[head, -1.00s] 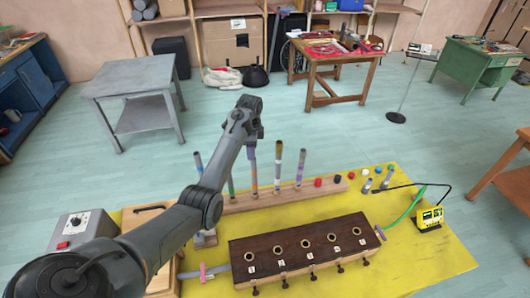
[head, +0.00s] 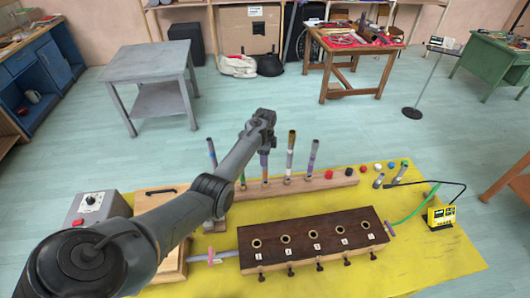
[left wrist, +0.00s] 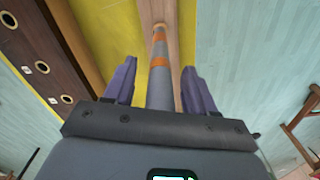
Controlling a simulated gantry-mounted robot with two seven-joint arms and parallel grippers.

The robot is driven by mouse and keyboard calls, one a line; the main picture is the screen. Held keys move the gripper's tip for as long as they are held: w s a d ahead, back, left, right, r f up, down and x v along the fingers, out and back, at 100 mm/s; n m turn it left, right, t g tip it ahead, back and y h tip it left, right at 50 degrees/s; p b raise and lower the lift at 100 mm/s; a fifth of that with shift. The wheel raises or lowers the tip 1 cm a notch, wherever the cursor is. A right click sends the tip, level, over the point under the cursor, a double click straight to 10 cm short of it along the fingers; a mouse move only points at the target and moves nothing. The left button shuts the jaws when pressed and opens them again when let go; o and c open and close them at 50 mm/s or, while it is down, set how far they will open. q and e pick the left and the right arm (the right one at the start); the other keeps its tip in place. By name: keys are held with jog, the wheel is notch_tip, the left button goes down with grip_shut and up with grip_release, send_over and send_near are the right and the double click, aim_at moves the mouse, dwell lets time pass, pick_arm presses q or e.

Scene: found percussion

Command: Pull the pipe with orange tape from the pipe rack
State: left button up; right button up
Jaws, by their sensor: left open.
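The grey pipe with orange tape (left wrist: 159,62) stands upright in the pipe rack, a long wooden bar (head: 335,182). In the left wrist view, it runs between the two purple fingers of my left gripper (left wrist: 158,68), with a visible gap on each side. In the head view, my left gripper (head: 266,140) is at the top of this pipe (head: 264,166), hiding its upper end. It is open around the pipe. My right gripper is in neither view.
A dark wooden block with holes (head: 350,221) lies in front on the yellow mat (head: 440,262).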

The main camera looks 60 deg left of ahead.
pick_arm(q)
jog(key=shift+f, duration=0.1)
grip_shut()
dwell(0.3)
jog(key=shift+r+p, duration=1.45)
jog(key=shift+p, duration=0.05)
jog(key=shift+r, duration=0.1)
jog(key=shift+r+p, duration=1.5)
jog(key=shift+p, duration=0.45)
